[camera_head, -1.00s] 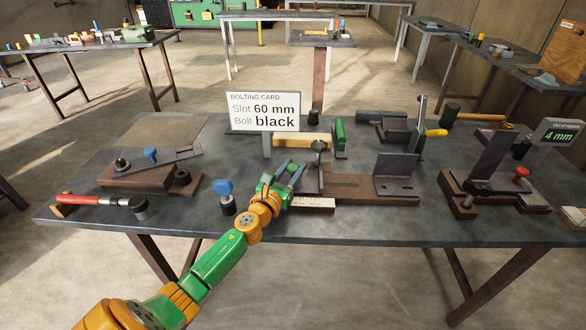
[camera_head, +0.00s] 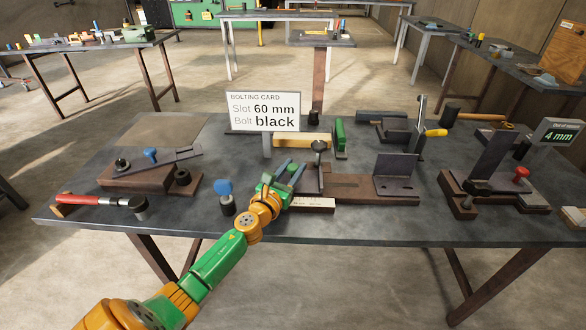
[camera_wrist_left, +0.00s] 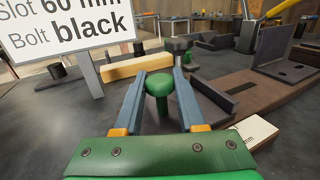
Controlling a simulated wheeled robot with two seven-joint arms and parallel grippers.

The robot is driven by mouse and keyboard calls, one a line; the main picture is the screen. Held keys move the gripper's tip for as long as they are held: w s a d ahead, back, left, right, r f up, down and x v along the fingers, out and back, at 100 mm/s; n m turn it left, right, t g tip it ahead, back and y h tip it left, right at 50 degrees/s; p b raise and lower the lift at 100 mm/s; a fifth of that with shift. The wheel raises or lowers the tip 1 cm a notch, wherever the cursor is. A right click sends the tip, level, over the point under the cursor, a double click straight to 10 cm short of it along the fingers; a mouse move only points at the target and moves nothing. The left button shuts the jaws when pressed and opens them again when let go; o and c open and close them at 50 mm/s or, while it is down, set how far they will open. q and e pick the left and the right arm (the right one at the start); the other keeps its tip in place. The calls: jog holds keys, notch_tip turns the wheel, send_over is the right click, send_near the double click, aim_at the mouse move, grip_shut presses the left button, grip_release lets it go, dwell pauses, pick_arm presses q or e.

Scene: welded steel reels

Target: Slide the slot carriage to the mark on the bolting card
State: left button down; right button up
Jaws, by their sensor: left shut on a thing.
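The bolting card (camera_head: 264,112) stands behind my left gripper and reads "Slot 60 mm, Bolt black"; part of it shows in the left wrist view (camera_wrist_left: 70,30). My left gripper (camera_head: 292,168) is shut on a green knob (camera_wrist_left: 161,83), with one blue finger on each side. The slot carriage, a dark upright plate (camera_wrist_left: 212,95), stands just right of the knob, at the left end of a brown slotted base (camera_head: 350,187). A pale scale (camera_head: 313,203) lies along the base's front edge. Its marks are too small to read. My right gripper is not in view.
A black-headed bolt (camera_head: 319,146) stands close behind the carriage. A blue-headed bolt (camera_head: 225,188) stands left of my gripper. A fixed angle plate (camera_head: 397,172) rises at the base's right. A yellow bar (camera_head: 301,140) lies behind. The front table strip is mostly clear.

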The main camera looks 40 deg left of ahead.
aim_at(315, 181)
pick_arm(q)
jog(key=w+d, duration=0.2)
jog(key=d, duration=0.1)
jog(key=w+d, duration=0.1)
jog(key=d, duration=0.1)
jog(key=shift+w+d, duration=0.1)
jog(key=shift+w, duration=0.05)
jog(key=c, duration=0.5)
grip_release()
jog(key=s, duration=0.4)
jog(key=s+d+p, duration=0.1)
jog(key=s, duration=0.2)
